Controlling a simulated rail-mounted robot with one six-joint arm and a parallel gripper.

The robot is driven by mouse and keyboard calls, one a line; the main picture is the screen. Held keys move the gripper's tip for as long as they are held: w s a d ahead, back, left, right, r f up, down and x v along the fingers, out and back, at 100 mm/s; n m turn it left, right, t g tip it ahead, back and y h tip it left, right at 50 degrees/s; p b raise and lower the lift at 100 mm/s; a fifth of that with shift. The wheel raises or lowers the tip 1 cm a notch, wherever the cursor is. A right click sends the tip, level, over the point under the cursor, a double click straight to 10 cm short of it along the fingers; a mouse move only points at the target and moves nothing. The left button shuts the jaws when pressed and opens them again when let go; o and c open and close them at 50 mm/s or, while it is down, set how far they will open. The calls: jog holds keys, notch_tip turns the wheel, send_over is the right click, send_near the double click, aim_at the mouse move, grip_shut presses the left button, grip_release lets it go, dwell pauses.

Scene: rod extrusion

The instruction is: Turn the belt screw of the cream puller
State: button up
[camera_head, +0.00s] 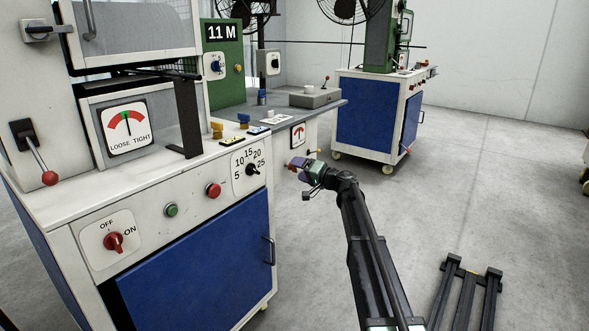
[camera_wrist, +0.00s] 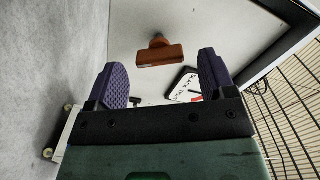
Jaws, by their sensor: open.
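A brown T-shaped screw handle (camera_wrist: 160,54) stands out from a pale panel (camera_wrist: 205,35) in the wrist view. My gripper (camera_wrist: 163,82) is open, with its two purple fingers apart on either side below the handle in the picture. The handle is not between the fingertips; I see no contact. In the head view my gripper (camera_head: 298,165) is at the front of a cream cabinet with a small gauge (camera_head: 298,135); the handle is hard to make out there.
A near cream machine (camera_head: 140,215) with a LOOSE/TIGHT gauge (camera_head: 126,128), dial and switches stands at left. A green 11 M panel (camera_head: 226,60) stands behind it. Another blue-doored machine (camera_head: 372,115) is at the back. Open floor (camera_head: 500,190) lies to the right.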

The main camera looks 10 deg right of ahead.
jog(key=v, duration=0.7)
jog(key=shift+s+d, duration=0.3)
